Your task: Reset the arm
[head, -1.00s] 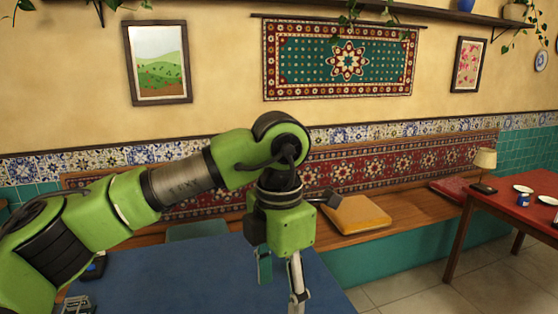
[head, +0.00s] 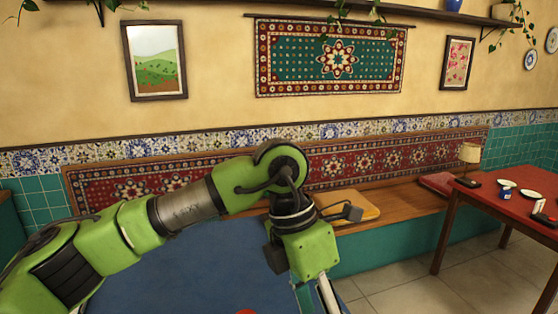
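My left arm reaches in from the left over the blue table (head: 190,265). Its wrist bends down, and my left gripper (head: 316,297) points downward near the table's right edge, tilted. Its two fingers stand apart with nothing seen between them; the tips are cut off by the bottom edge of the head view. My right gripper is not in view.
A red object (head: 246,311) barely shows at the bottom edge. Behind stands a wooden bench (head: 400,205) with a yellow cushion (head: 355,208), partly hidden by my wrist. Tiled floor lies between.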

